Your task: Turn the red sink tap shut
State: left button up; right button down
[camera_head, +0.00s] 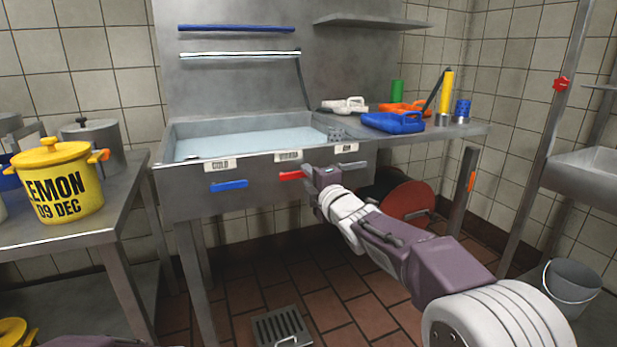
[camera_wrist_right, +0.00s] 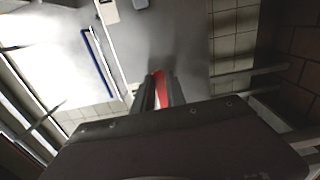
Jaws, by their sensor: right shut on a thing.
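The red tap (camera_head: 290,175) is a short lever on the steel front panel of the sink (camera_head: 262,200), below a small white label. It lies roughly level, and its right part is hidden by my gripper. My right gripper (camera_head: 307,172) is at the panel, shut on the red tap. In the right wrist view the red tap (camera_wrist_right: 160,88) shows between the two dark fingers of the right gripper (camera_wrist_right: 162,92). A blue tap lever (camera_head: 229,185) sits to the left on the same panel, under a label reading COLD. My left gripper is not in view.
The sink basin (camera_head: 245,142) looks full of pale water. Blue (camera_head: 393,123) and orange containers stand on the counter at right. A yellow LEMON pot (camera_head: 60,185) stands on the left table. A floor drain (camera_head: 282,328) and grey bucket (camera_head: 571,283) are below.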

jog(key=c, duration=1.4)
grip_release()
jog(key=shift+o, duration=0.2)
jog(key=p+v, duration=0.2)
jog(key=v, duration=0.7)
jog(key=shift+r, duration=0.1)
